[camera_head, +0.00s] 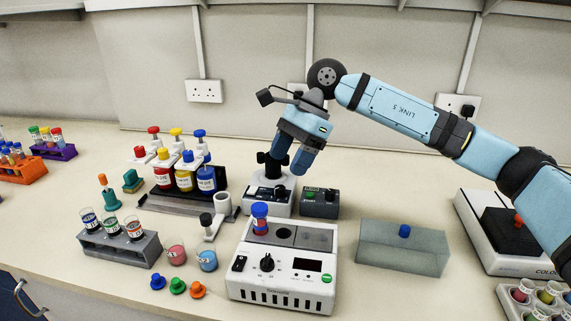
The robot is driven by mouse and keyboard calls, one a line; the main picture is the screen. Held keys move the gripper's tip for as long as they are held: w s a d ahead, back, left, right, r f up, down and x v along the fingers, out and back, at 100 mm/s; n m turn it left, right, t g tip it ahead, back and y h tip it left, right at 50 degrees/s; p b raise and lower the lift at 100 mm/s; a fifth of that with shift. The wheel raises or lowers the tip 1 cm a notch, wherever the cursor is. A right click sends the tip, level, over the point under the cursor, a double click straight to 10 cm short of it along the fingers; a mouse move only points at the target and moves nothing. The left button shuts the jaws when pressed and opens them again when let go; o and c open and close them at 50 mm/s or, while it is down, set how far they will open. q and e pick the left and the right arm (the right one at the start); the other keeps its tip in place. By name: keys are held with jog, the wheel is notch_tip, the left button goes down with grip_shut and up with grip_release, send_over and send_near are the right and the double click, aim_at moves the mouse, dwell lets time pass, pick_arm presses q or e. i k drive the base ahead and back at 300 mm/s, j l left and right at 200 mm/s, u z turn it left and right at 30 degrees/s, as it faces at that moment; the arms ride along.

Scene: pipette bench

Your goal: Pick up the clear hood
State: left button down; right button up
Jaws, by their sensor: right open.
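The clear hood (390,252) is a see-through, greenish-grey box with a blue knob on top. It stands on the bench right of the white block device. My right gripper (296,158) hangs from the arm coming in from the right. It is open, points downward, and appears above the small grey devices, up and left of the hood and apart from it. No object shows between its fingers. My left gripper is not in view.
The white block device (280,291) holds a blue-and-red capped tube. Dye bottles (184,174) stand at the left, with a grey tube rack (121,248) in front. A white instrument (478,237) stands right of the hood. Some bare bench lies in front of the hood.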

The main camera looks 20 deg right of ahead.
aim_at(420, 251)
jog(key=k, duration=1)
